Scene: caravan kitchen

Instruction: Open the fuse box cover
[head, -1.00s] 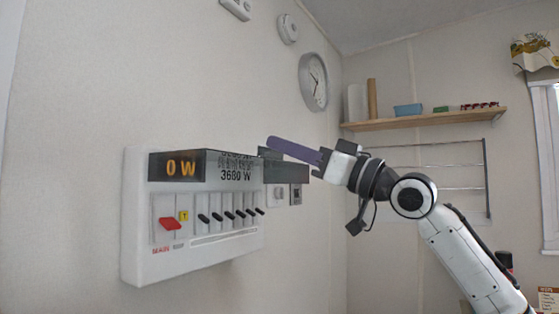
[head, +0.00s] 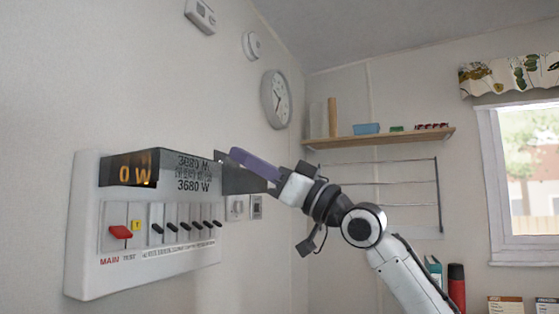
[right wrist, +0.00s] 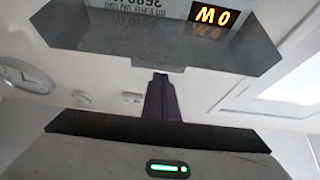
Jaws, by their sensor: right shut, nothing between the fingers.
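The white fuse box (head: 85,235) is on the wall at the left of the head view. Its dark see-through cover (head: 207,160) is at the top, over the "0 W" display, and the switches below are uncovered. In the right wrist view, upside down, the cover (right wrist: 150,50) juts out like a shallow tray, with the display showing beyond it. My right gripper (head: 236,157), with purple fingers, is shut and empty beside the cover's right end. In the wrist view its fingertips (right wrist: 160,78) are at the cover's edge; I cannot tell whether they touch. My left gripper is not in view.
A red main switch (head: 121,232) and several black switches (head: 186,226) line the box's lower face. A clock (head: 276,99) hangs on the wall beyond. A wooden shelf (head: 380,140) and a wire rack are behind my right arm. A window is at the right.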

